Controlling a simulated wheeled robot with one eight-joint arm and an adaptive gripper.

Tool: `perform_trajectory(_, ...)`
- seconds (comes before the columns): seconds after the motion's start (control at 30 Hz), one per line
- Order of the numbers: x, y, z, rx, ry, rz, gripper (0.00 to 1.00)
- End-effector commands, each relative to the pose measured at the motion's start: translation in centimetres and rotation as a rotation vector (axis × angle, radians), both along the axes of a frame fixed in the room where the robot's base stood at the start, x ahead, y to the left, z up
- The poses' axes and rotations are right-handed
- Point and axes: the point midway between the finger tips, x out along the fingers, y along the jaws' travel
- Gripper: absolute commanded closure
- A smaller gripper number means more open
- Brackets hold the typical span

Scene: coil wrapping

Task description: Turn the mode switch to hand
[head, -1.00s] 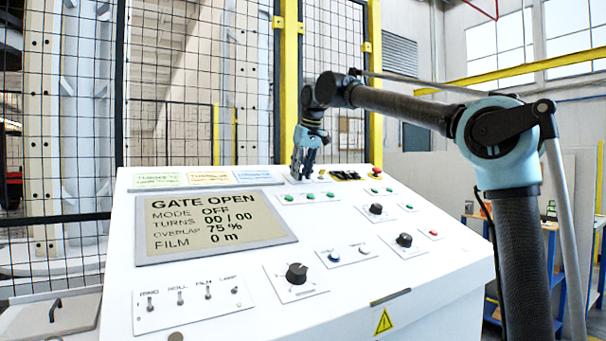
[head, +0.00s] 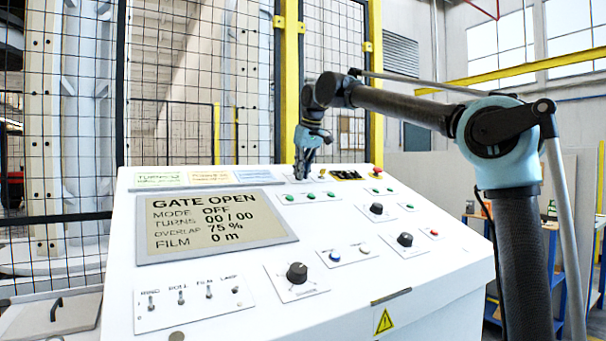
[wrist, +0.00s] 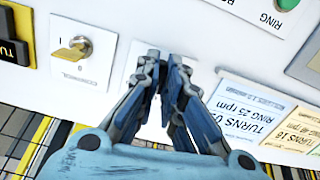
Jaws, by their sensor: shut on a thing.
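My gripper (head: 303,176) is at the top edge of the white sloping console, pointing down at the panel. In the wrist view my gripper (wrist: 166,62) has its two fingers close together over a small white plate (wrist: 134,66). It is shut on the switch on that plate, which I take for the mode switch. The fingers hide its knob, and I cannot read its label or see its position. The console screen (head: 213,222) reads GATE OPEN, MODE OFF, TURNS 00 / 00, OVERLAP 75 %, FILM 0 m.
A key switch (wrist: 72,50) sits beside the gripper in the wrist view, with coloured label cards (wrist: 245,112) on the other side. Green buttons (head: 312,196), black knobs (head: 297,272) and toggle switches (head: 208,291) cover the panel. A mesh fence (head: 180,110) stands behind.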

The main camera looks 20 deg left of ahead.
Motion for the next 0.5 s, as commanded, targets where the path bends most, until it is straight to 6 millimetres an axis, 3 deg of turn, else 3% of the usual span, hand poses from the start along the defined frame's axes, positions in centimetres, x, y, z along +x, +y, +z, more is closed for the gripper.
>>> perform_trajectory(0.5, 0.29, -0.12, 0.11, -0.106, -0.137, 0.38, 1.0)
